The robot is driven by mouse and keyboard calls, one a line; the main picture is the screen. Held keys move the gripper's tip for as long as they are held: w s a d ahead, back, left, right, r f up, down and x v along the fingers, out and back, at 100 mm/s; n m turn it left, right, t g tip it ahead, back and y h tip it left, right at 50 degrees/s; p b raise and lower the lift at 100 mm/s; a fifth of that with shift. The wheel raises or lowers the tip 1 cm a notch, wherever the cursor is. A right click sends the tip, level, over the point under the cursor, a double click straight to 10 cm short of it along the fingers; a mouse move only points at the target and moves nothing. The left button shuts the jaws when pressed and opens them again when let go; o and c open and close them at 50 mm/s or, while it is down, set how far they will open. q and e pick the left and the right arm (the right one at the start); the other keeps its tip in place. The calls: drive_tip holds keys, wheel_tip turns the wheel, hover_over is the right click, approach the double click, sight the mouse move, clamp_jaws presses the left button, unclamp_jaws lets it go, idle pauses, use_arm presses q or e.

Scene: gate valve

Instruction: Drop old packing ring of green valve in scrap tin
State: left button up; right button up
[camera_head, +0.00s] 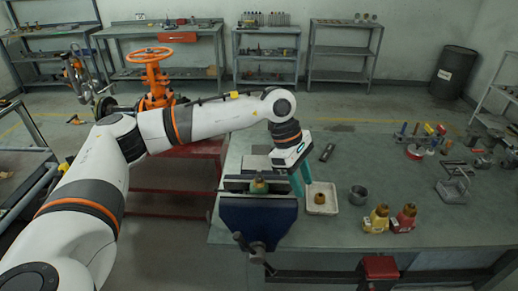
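A small green valve (258,185) with a brass-coloured top sits upright in the jaws of a blue vise (258,216) at the bench's front edge. My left gripper (302,187) points down just right of the valve. Its two teal fingers stand apart, and I see nothing between them. A white tray (312,210) lies to the right of the fingers, with a small brown-gold part (320,198) in it. A grey round tin (358,193) stands right of the tray; its inside is too small to make out. I cannot pick out the packing ring. My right gripper is out of view.
A yellow valve (377,219) and a red valve (404,219) stand near the bench's front edge. Tools and metal parts lie at the right of the bench (345,165). A dark slim object (327,152) lies behind the gripper. The bench's middle is mostly clear.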

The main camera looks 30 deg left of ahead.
sight(259, 171)
use_arm(q)
drive_tip(key=a+r+y, duration=0.1)
drive_tip(key=a, duration=0.3)
drive_tip(key=a+r+y, duration=0.1)
drive_tip(key=a+y, duration=0.1)
drive_tip(key=a, duration=0.1)
drive_tip(key=a+r+y, duration=0.1)
drive_tip(key=a, duration=0.3)
drive_tip(key=shift+s+a+r, duration=0.1)
drive_tip(key=shift+a+r, duration=0.25)
drive_tip(key=shift+r, duration=0.05)
drive_tip(key=shift+a, duration=0.1)
drive_tip(key=shift+f+b, duration=2.4)
drive_tip(key=shift+f, duration=1.1)
drive_tip(key=c, duration=0.7)
drive_tip(key=shift+c, duration=0.2)
